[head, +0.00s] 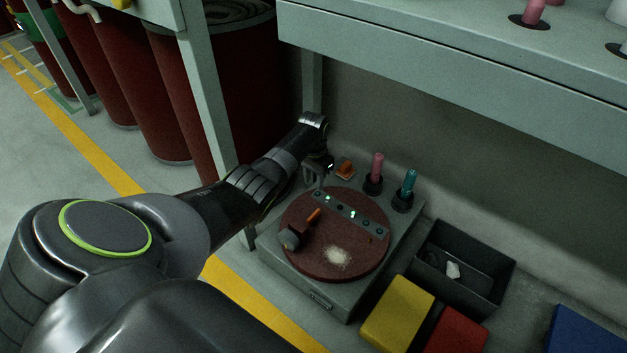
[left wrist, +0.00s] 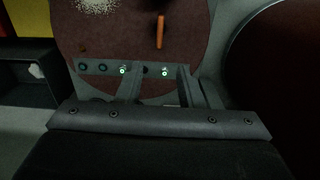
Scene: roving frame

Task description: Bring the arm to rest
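My left arm (head: 225,205) reaches in from the left to a grey box station with a round brown-red disc (head: 358,262). My left gripper (head: 312,184) hangs over the far left edge of the disc. In the left wrist view the gripper (left wrist: 163,75) has its two fingers apart, with nothing seen held between them. A grey strip (head: 367,221) with several round spots, some lit green, lies across the disc beyond the fingers; it also shows in the left wrist view (left wrist: 103,68). My right gripper is not in view.
Pink (head: 376,166) and teal (head: 409,182) pegs stand behind. A black bin (head: 487,285) and yellow block (head: 397,312) are right. A bench (head: 450,80) overhangs; red drums (head: 160,100) stand left.

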